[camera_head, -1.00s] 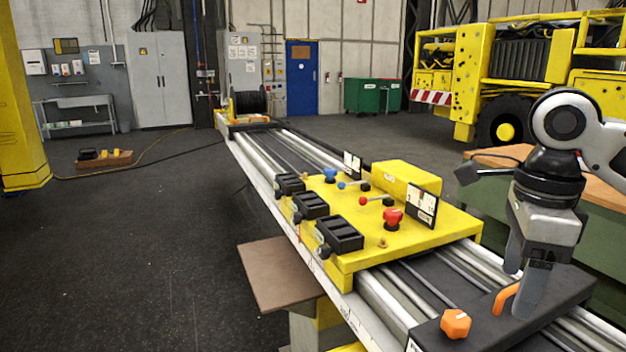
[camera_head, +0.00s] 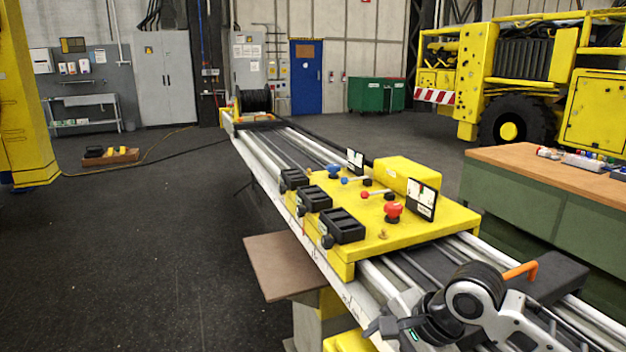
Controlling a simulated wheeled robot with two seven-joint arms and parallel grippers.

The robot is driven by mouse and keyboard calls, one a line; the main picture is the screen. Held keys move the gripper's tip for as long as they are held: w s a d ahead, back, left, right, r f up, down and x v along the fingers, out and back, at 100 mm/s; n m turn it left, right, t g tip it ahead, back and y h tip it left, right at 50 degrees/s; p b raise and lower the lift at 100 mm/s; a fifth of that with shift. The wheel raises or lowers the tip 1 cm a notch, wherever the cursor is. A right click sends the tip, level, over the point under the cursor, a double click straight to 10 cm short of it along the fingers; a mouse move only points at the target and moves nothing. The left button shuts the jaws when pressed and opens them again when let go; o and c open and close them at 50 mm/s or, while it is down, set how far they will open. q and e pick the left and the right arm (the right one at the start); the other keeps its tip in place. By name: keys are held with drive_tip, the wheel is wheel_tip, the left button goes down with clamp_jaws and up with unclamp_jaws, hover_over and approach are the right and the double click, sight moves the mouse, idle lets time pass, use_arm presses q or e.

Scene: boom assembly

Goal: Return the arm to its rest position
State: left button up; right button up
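My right arm (camera_head: 485,308) comes in at the lower right, folded low over the near end of the rail. Its dark wrist (camera_head: 436,318) is at the bottom edge. My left gripper is not in view.
A yellow control plate (camera_head: 415,232) with black clamps, a red knob (camera_head: 393,211) and a blue knob (camera_head: 333,171) sits on the long rail. A brown plate (camera_head: 280,266) juts out left of it. A wood-topped workbench (camera_head: 560,172) stands right.

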drive_tip(key=s+a+f+n+t+y, duration=0.1)
drive_tip(key=s+a+f+n+t, duration=0.15)
drive_tip(key=f, duration=0.35)
drive_tip(key=s+a+f+n+t, duration=0.1)
drive_tip(key=s+f+n+t, duration=0.1)
drive_tip(key=f+n, duration=0.3)
drive_tip(key=s+d+f+n+t+h, duration=0.2)
drive_tip(key=s+d+f+n, duration=0.4)
drive_tip(key=s+f, duration=0.3)
drive_tip(key=s+d+h, duration=0.1)
drive_tip(key=s, duration=0.3)
drive_tip(key=shift+d+f, duration=0.2)
drive_tip(key=shift+f, duration=0.2)
